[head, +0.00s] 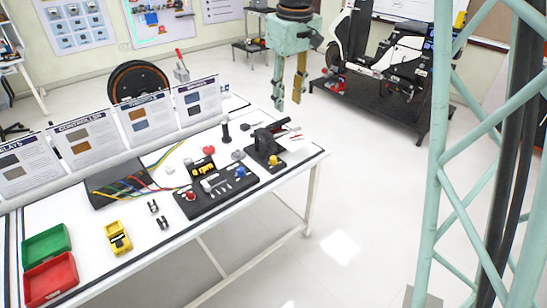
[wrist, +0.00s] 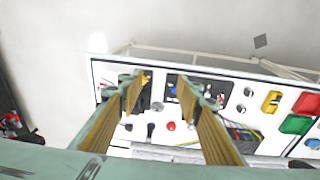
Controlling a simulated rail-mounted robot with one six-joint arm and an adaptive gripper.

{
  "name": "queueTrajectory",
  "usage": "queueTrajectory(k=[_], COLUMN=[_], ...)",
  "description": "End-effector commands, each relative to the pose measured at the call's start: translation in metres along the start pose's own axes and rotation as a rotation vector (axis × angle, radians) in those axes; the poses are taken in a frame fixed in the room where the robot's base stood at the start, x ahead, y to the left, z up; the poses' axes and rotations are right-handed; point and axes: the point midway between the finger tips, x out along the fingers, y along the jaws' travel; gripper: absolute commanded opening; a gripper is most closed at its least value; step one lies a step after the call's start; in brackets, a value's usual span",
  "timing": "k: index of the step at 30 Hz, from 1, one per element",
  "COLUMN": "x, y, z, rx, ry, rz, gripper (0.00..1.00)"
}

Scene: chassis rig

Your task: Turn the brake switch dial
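My gripper (head: 288,103) hangs above the far right end of the workbench, well clear of it. Its two fingers point down and stand apart, with nothing between them; the wrist view (wrist: 161,90) shows the same gap. On the bench is a black control panel (head: 222,197) with an "0 rpm" display, a red knob (head: 190,195), a blue knob (head: 241,172) and small switches. Right of it, a black device (head: 265,150) carries a yellow knob (head: 273,160). I cannot tell which knob is the brake switch dial. In the wrist view the fingers partly hide the panel and device.
A round grey piece (head: 238,155), a red button (head: 208,150) and an upright black piece (head: 226,132) stand nearby. Sign boards (head: 145,114) line the back edge.

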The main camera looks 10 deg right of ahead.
Motion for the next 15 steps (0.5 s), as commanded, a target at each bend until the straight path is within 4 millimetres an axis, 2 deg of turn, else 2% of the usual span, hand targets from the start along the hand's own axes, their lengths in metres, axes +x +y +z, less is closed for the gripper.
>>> queueTrajectory(k=[15], x=[0.075], y=[0.031], z=[-0.064], rx=[-0.086], ry=[-0.038], rz=[-0.021], gripper=[0.32])
